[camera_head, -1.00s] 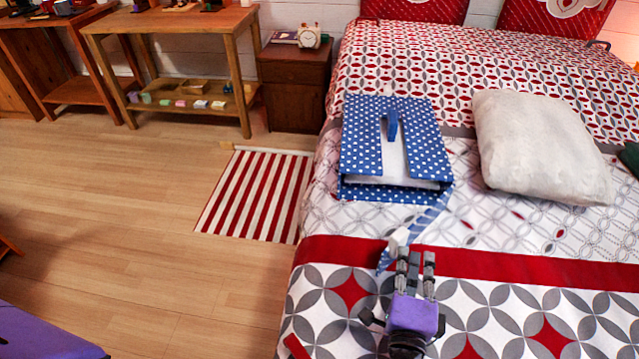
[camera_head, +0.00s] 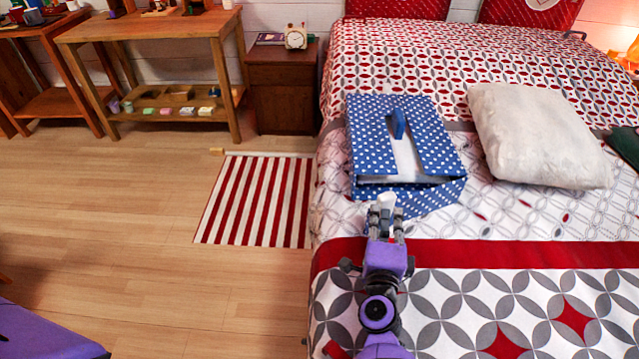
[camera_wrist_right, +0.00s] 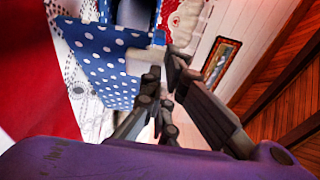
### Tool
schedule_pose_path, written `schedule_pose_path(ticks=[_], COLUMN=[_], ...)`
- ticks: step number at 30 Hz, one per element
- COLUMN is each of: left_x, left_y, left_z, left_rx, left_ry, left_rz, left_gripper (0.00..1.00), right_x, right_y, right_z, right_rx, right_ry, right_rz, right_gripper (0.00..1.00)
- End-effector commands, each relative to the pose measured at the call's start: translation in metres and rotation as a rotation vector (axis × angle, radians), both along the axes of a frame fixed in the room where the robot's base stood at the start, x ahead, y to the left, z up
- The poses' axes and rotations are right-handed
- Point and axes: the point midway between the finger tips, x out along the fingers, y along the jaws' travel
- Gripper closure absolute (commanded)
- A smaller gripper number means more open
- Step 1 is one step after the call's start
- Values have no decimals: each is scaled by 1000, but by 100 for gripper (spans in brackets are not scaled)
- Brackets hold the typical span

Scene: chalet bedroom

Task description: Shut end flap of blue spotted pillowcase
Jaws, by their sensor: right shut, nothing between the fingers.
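The blue spotted pillowcase (camera_head: 365,145) lies on the bed with its open end facing me. A white inside shows through the gap in its top, where a blue tab (camera_head: 398,124) stands up. The end flap (camera_head: 430,201) extends from the opening toward me, and a white piece (camera_head: 387,200) shows at its left. My right gripper (camera_head: 386,213) is shut and empty at that white piece, just in front of the opening; I cannot tell if they touch. In the right wrist view the fingers (camera_wrist_right: 163,88) are beside the spotted cloth (camera_wrist_right: 105,65). My left gripper is not in view.
A white pillow (camera_head: 535,135) lies to the right of the pillowcase on the patterned bed. A nightstand (camera_head: 283,95) with a clock (camera_head: 295,37) stands at the back left. A striped rug (camera_head: 258,200) lies on the floor beside the bed. The bed's front is clear.

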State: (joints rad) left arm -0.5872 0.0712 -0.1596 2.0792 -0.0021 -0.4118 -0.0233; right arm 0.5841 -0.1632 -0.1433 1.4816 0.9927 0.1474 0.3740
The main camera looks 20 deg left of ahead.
Motion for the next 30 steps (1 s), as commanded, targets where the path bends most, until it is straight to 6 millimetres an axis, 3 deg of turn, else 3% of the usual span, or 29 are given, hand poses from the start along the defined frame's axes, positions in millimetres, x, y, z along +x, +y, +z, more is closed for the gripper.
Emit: schedule_pose_path(ticks=[6, 15, 30], left_x=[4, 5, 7], left_y=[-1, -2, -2], left_z=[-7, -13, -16], left_rx=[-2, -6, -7], left_ry=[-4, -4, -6], left_rz=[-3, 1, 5], left_gripper=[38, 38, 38], right_x=[30, 62, 74], right_y=[29, 54, 61], right_z=[-1, -1, 0], right_rx=[3, 1, 0], right_ry=[1, 0, 0], right_rz=[6, 5, 4], right_gripper=[100, 100, 100])
